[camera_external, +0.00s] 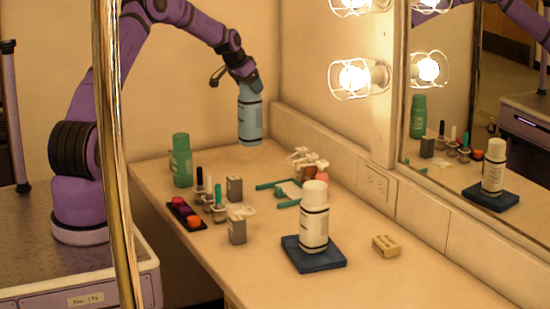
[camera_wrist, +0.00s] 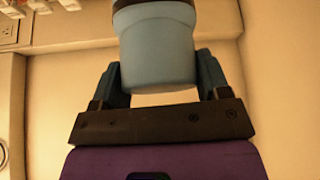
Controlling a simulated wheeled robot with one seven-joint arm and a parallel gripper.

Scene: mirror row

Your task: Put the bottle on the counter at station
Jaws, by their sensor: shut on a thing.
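My gripper (camera_wrist: 160,78) is shut on a light blue bottle (camera_external: 250,118) and holds it above the far end of the counter (camera_external: 385,282). In the wrist view the blue bottle (camera_wrist: 158,55) sits between the two fingers, its upper part cut off by the picture edge. A green bottle (camera_external: 181,160) stands on the counter at the left, below the held bottle. A white bottle with dark bands (camera_external: 314,218) stands upright on a dark blue square mat (camera_external: 300,262). No label marks which spot is the station.
Small grey boxes (camera_external: 237,230), a dark tray with coloured pots (camera_external: 181,213), thin upright tubes and a green frame-like item (camera_external: 277,184) crowd the counter's middle. A yellowish block (camera_external: 386,245) lies right of the mat. A mirror (camera_external: 470,140) and caged bulbs (camera_external: 356,77) line the wall.

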